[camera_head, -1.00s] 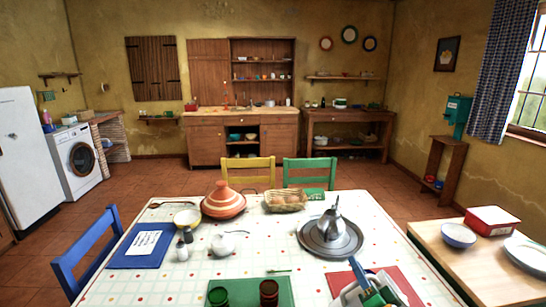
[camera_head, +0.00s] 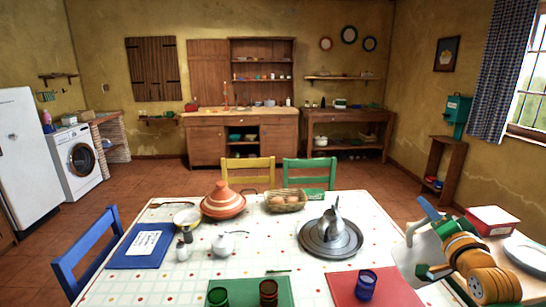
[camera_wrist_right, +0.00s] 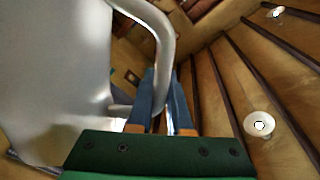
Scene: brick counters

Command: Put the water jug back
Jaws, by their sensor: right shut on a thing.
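A pale grey-white water jug (camera_head: 413,258) is held in the air at the right, by the table's right edge and the wooden counter. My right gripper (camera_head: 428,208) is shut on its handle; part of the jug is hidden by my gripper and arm. In the right wrist view the jug's smooth body (camera_wrist_right: 55,60) fills the left side, and the blue fingers (camera_wrist_right: 160,110) close around its curved handle (camera_wrist_right: 168,40). My left gripper is out of view.
The dining table holds a metal teapot (camera_head: 331,222) on a round tray (camera_head: 304,238), a tagine (camera_head: 223,203), an egg basket (camera_head: 270,203) and a blue glass (camera_head: 366,285) on a red mat (camera_head: 343,287). A red-and-white container (camera_head: 492,220) and white plate (camera_head: 527,252) are on the right counter.

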